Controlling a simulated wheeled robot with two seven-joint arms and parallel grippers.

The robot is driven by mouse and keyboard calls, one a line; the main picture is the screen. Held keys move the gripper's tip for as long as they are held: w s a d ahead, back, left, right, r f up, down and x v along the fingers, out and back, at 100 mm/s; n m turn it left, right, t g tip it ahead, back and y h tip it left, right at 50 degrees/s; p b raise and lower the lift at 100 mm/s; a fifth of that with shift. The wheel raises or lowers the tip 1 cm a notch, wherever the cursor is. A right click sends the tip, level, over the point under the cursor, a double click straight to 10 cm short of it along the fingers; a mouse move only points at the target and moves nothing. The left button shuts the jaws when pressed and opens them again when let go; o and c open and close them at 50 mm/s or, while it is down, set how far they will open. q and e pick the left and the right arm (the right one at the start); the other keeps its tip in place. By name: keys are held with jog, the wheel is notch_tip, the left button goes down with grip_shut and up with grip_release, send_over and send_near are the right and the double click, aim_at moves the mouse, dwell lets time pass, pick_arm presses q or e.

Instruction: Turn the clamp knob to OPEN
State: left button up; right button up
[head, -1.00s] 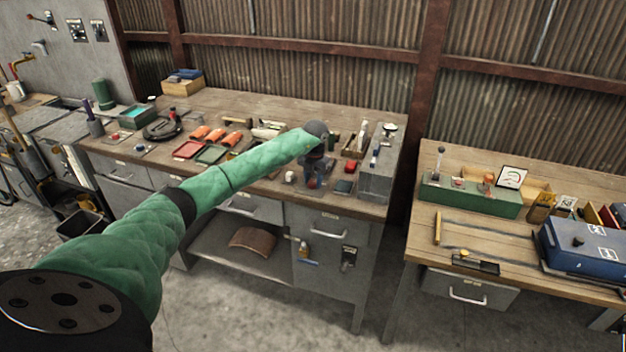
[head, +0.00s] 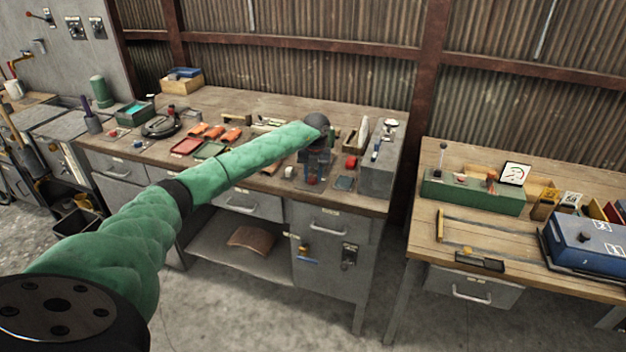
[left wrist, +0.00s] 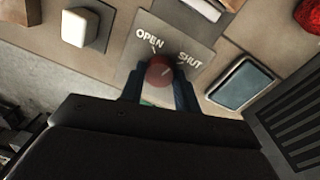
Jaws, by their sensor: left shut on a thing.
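The red clamp knob (left wrist: 160,70) stands on a grey plate (left wrist: 140,62) lettered OPEN (left wrist: 149,39) and SHUT (left wrist: 190,60) in the left wrist view. My right gripper is not in view.
A blue-grey pad (left wrist: 243,80) lies right of the plate, and a white block (left wrist: 79,27) stands left of it. A grey box (head: 378,168) stands at the workbench's right end. A second table (head: 480,238) stands to the right across a gap.

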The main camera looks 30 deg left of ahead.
pick_arm(q)
jog(key=n+b, duration=0.2)
jog(key=n, duration=0.4)
jog(key=shift+b, duration=0.3)
jog(key=n, duration=0.3)
jog(key=shift+a+n+b, duration=0.1)
jog(key=shift+n+b, duration=0.3)
jog(key=shift+n+h, duration=0.3)
jog(key=shift+n, duration=1.1)
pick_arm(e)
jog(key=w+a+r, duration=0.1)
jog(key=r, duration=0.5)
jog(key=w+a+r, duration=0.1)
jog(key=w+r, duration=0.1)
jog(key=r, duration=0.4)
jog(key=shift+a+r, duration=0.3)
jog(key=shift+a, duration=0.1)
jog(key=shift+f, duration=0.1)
pick_arm(q)
jog(key=o, duration=1)
jog(key=shift+c, duration=0.2)
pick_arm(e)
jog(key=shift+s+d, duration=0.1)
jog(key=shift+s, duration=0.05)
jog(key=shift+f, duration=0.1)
